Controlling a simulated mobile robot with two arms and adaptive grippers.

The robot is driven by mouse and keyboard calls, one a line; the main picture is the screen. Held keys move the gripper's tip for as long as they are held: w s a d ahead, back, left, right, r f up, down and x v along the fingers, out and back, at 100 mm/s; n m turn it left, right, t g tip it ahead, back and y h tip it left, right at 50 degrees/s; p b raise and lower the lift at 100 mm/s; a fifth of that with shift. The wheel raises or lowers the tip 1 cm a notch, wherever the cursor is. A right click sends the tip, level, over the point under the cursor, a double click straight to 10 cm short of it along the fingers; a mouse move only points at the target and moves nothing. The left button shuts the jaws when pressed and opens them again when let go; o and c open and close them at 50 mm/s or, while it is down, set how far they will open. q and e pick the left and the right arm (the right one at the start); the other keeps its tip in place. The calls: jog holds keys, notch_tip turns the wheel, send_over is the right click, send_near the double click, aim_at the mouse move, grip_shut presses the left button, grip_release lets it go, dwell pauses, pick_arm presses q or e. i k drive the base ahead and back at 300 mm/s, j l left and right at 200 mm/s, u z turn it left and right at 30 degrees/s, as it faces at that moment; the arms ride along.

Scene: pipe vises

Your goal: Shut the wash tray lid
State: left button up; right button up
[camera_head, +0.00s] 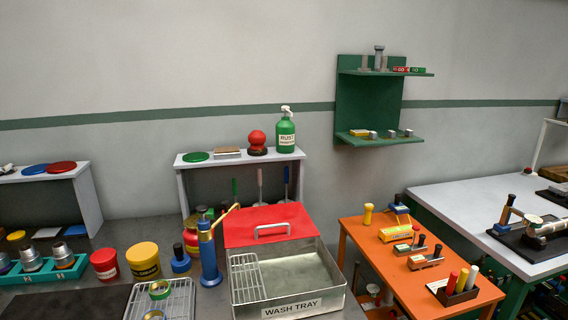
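The wash tray (326,297) is a metal box with a "WASH TRAY" label on its front, at the lower middle of the head view. Its red lid (265,217) is open, at the back of the tray, with a pale bar handle (272,228) facing me. I cannot tell whether the lid lies over the rear part or tilts back. The front of the tray is uncovered, showing its inside and a wire rack (245,277) at its left. Neither of my grippers is in view.
A blue pump bottle (209,262) with a yellow spout stands close to the tray's left side. Red (104,264) and yellow (143,261) tubs and a wire rack (172,304) are further left. A white shelf (240,160) stands behind. An orange table (372,255) is to the right.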

aim_at(267, 216)
jog(key=j+z, duration=0.2)
jog(key=z, duration=0.2)
jog(key=j+z, duration=0.15)
jog(key=z, duration=0.25)
jog(key=j+z, duration=0.2)
jog(key=z, duration=0.2)
